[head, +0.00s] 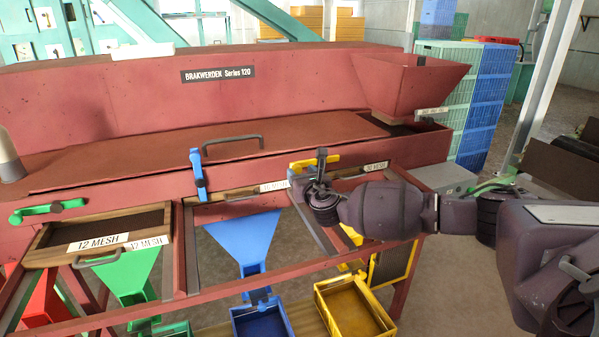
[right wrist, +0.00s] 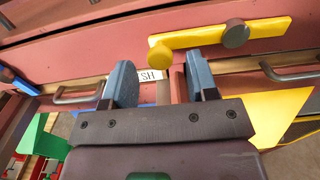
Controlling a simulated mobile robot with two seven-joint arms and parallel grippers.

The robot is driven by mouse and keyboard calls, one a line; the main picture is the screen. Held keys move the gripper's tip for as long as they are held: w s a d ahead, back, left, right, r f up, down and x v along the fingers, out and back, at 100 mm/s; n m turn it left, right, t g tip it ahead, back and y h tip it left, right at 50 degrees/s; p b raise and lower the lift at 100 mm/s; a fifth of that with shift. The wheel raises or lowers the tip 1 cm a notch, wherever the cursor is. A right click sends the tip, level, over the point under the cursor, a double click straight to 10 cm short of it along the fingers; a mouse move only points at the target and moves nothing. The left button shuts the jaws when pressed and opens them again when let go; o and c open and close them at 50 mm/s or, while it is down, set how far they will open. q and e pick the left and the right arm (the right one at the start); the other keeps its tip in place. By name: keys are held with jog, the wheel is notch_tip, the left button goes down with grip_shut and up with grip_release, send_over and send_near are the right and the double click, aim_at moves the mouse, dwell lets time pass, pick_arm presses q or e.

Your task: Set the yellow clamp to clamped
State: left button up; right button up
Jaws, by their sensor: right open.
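The yellow clamp (head: 333,158) is on the red machine's front face, above the 30 MESH label, partly hidden by my right gripper (head: 311,170). In the right wrist view the clamp (right wrist: 195,38) is a yellow bar lying nearly level, slightly tilted, with a grey round pivot and a round yellow knob at its left end. My right gripper (right wrist: 161,78) is open with its blue fingers pointing at the clamp. The knob appears in line with the gap between the fingers; I cannot tell whether they touch it. My left gripper is not in view.
The blue clamp (head: 198,172) stands upright and the green clamp (head: 48,210) lies nearly level on the same face. Drawer handles (right wrist: 80,96) sit below the yellow clamp. A red hopper (head: 413,88) rises above right. Blue (head: 262,322) and yellow (head: 355,307) bins stand below.

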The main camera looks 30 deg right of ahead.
jog(key=shift+x, duration=0.8)
grip_shut()
